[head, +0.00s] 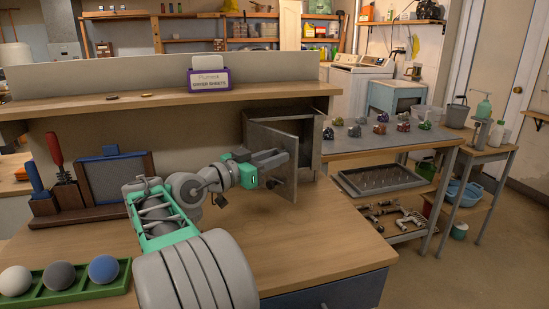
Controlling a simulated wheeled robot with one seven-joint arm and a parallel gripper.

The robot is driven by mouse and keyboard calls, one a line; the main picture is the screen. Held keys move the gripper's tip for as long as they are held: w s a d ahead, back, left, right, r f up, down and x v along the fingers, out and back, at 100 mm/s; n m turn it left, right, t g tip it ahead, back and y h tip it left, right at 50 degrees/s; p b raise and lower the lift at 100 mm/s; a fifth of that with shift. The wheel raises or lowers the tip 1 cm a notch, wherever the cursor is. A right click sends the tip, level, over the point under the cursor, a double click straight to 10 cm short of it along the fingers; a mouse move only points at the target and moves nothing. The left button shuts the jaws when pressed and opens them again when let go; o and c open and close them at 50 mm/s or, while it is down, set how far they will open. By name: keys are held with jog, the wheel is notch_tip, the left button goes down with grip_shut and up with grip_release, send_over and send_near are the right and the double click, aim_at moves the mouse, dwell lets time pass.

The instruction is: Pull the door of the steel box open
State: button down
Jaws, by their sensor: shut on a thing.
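The grey steel box (316,138) stands under the wooden shelf at the back of the workbench. Its door (277,132) is partly open. The door's right edge stands out toward me, and a dark gap shows above and to the right of it. My gripper (276,160) is at the front of the door, near its right edge, and is shut on the door's handle. The fingers hide most of the handle and part of the door face.
A purple-and-white dryer sheets box (209,80) stands on the shelf (150,100). Left of my arm are a screwdriver rack (70,198), a dark framed panel (105,178) and a green tray (62,298) with balls. The bench (325,240) is clear in front of the door.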

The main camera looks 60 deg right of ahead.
jog(key=shift+f, duration=0.1)
jog(key=c, duration=1.2)
grip_release()
